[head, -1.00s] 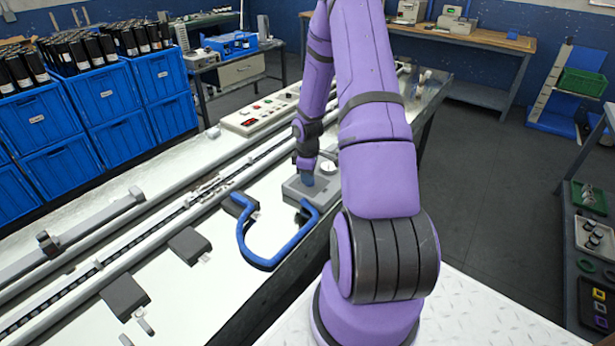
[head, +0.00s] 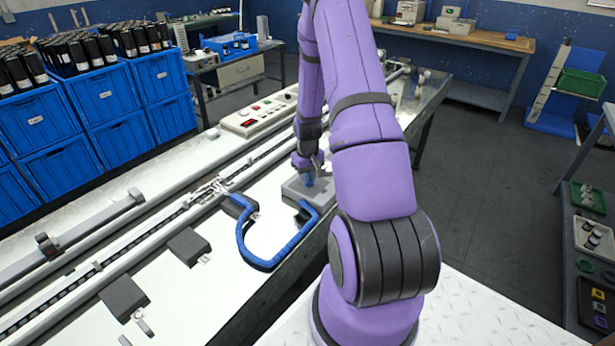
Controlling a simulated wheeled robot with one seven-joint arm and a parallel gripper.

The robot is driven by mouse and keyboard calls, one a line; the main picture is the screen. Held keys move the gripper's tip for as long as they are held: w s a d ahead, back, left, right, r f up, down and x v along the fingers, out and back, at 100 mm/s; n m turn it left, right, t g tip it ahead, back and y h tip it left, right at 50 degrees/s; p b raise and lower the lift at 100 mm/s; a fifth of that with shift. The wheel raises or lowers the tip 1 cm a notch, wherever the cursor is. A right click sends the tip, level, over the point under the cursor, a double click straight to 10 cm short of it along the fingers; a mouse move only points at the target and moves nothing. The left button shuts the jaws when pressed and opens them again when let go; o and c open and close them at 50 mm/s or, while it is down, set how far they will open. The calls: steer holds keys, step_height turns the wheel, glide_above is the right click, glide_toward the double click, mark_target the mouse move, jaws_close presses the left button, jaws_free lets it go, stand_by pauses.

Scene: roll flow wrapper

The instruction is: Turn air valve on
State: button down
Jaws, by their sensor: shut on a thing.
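The air valve unit is a grey block (head: 291,189) on the machine bed, with a thick blue hose (head: 262,262) looping from its near side to a small dark block on the left. My gripper (head: 307,172) is at the top of this block, pointing down. It is shut on a small blue part (head: 309,181), which looks like the valve handle. The fingers and wrist cover much of it, so its exact angle cannot be told. The round white gauge on the block is hidden behind my gripper.
A control panel (head: 250,122) with buttons and a red display stands behind the block. A long rail with a chain (head: 150,233) runs along the bed. Dark blocks (head: 189,246) sit at front left. Blue crates (head: 120,95) stand at left. Open floor lies to the right.

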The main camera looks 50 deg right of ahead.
steer(key=shift+m, duration=0.6)
steer(key=c, duration=1.1)
jaws_free()
steer(key=shift+c, duration=0.2)
step_height(320, 180, up, 11)
steer(key=shift+f, duration=0.1)
